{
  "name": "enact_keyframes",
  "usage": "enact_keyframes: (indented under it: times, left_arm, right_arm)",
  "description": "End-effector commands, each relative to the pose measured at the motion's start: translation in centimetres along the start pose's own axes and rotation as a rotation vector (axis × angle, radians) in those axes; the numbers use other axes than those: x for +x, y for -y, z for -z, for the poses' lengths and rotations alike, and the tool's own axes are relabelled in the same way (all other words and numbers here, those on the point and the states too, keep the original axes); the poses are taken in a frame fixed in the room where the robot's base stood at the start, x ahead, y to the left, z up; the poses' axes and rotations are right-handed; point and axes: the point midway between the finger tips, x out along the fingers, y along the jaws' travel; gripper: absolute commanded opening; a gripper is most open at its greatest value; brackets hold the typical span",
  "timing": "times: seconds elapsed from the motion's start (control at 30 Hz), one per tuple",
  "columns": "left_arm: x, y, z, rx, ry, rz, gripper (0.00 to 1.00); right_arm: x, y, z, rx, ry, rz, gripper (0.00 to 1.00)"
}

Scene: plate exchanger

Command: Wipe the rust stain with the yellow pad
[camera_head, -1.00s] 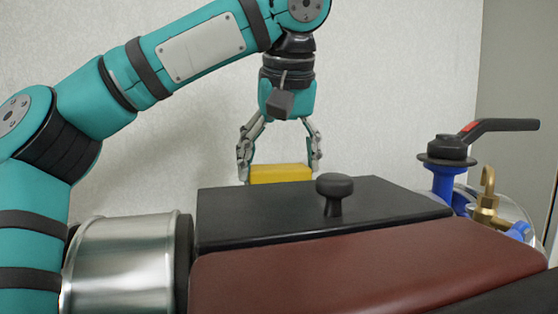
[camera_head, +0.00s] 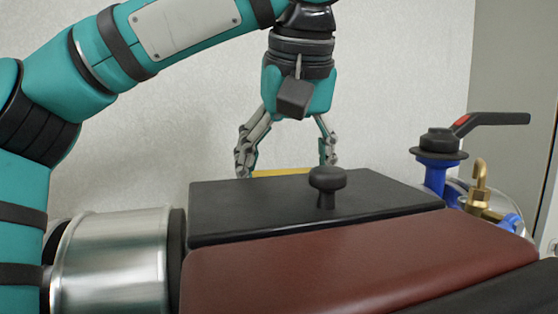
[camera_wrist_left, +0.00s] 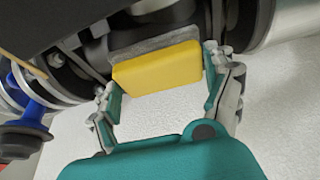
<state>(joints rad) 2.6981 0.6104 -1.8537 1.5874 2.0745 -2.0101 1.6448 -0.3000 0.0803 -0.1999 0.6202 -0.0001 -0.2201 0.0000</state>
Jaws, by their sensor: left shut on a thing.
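My left gripper (camera_head: 287,162) points down behind the black panel and is shut on the yellow pad (camera_head: 283,172). Only the pad's top edge shows above the panel in the head view. In the left wrist view the pad (camera_wrist_left: 158,72) sits between the two fingers of the gripper (camera_wrist_left: 160,76), with its grey layer (camera_wrist_left: 150,45) facing away from the wrist. The grey side is close to dark parts of the exchanger; I cannot tell whether it touches them. The rust stain is not visible in either view. My right gripper is not in view.
The black panel (camera_head: 250,212) with a round knob (camera_head: 326,182) stands in front of the gripper, with a dark red panel (camera_head: 350,265) nearer. A steel cylinder (camera_head: 110,262) is at left. A blue valve with a black lever (camera_head: 495,119) and a brass fitting (camera_head: 480,190) are at right.

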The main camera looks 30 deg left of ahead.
Motion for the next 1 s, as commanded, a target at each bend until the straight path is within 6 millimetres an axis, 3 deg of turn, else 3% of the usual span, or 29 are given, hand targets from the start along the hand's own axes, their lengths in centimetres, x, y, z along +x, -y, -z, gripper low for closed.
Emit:
enact_keyframes:
  times: [0.13,0.33,0.8,1.0]
  left_arm:
    - [-0.1,-0.1,-0.9,0.008,0.005,0.005,0.47]
    - [-0.4,-0.1,-0.8,0.005,0.004,0.003,0.47]
    - [1.1,0.2,2.7,0.0,0.003,0.0,0.47]
    - [1.3,0.3,3.2,0.0,0.002,0.001,0.47]
  right_arm:
    - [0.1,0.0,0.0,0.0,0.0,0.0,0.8]
    - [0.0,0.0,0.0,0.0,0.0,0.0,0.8]
    - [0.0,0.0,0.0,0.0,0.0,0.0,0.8]
    - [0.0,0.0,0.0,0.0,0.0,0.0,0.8]
